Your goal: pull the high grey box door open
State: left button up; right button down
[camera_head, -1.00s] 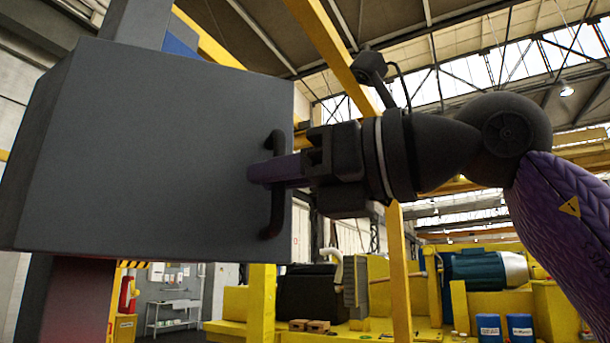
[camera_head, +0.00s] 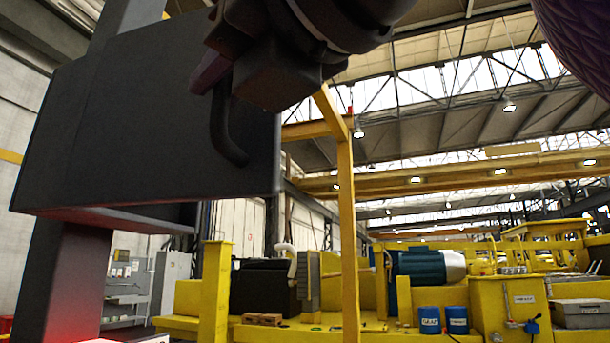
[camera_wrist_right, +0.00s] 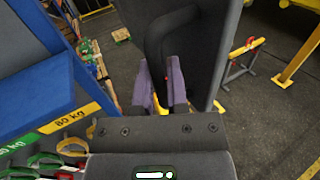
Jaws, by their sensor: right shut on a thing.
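The grey box door (camera_head: 130,130) fills the upper left of the head view. Its lower edge stands away from the box, and a dark gap shows below it, with part of the box (camera_head: 185,217) behind. The dark bar handle (camera_head: 222,135) is on the door's right side, its upper part hidden by my right gripper (camera_head: 212,72). In the wrist view, the purple fingers of my right gripper (camera_wrist_right: 162,85) are shut around the handle (camera_wrist_right: 155,45), beside the door panel (camera_wrist_right: 205,45). My left gripper is not in view.
A dark post (camera_head: 65,270) carries the box. A yellow upright (camera_head: 347,230) and yellow machinery with blue drums (camera_head: 443,319) stand farther back.

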jog(key=shift+s+a, duration=0.4)
jog(key=shift+s, duration=0.45)
jog(key=c, duration=1)
grip_release()
jog(key=shift+a, duration=0.1)
jog(key=shift+o, duration=0.2)
jog(key=b+v, duration=0.3)
jog(key=v, duration=0.7)
